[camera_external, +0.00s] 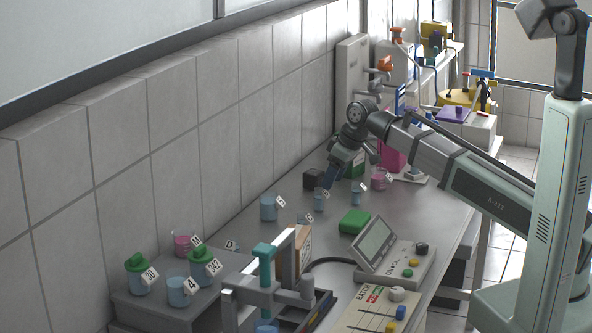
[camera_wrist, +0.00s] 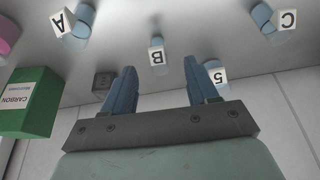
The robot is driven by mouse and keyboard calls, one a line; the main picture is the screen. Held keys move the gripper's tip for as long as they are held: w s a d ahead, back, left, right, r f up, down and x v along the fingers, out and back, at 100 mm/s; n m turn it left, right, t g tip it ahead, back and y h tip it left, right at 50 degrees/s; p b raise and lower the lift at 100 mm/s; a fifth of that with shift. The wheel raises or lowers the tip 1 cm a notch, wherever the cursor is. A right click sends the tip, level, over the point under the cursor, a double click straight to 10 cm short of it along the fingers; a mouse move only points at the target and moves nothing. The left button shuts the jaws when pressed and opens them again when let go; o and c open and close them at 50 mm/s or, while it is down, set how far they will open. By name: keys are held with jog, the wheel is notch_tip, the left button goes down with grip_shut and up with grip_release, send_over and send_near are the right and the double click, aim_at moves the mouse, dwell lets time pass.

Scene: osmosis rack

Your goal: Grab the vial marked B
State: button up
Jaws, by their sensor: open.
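The vial marked B (camera_wrist: 155,43) is a small blue vial with a white label in the wrist view. It appears beyond the fingertips, roughly in line with the gap between them. In the external view a small blue vial that seems to be B (camera_external: 319,204) stands on the bench just below my gripper (camera_external: 332,182). In the wrist view the two blue fingers of my gripper (camera_wrist: 160,68) are apart, with nothing between them. The vial marked A (camera_wrist: 82,20) and the vial marked C (camera_wrist: 262,14) stand to either side of B.
A blue beaker marked 5 (camera_external: 268,208) stands close by, partly behind the right finger in the wrist view. A green carbon box (camera_wrist: 30,103), a dark cube (camera_external: 312,179) and a pink beaker (camera_external: 379,181) are nearby. A green block (camera_external: 354,221) and a console (camera_external: 398,262) lie nearer the camera.

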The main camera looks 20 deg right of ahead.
aim_at(325, 192)
jog(key=shift+x, duration=1.8)
jog(key=shift+w+x, duration=0.2)
jog(key=shift+x, duration=1.1)
jog(key=shift+w+x, duration=0.15)
jog(key=shift+x, duration=1.1)
jog(key=shift+r, duration=0.1)
jog(key=c, duration=1)
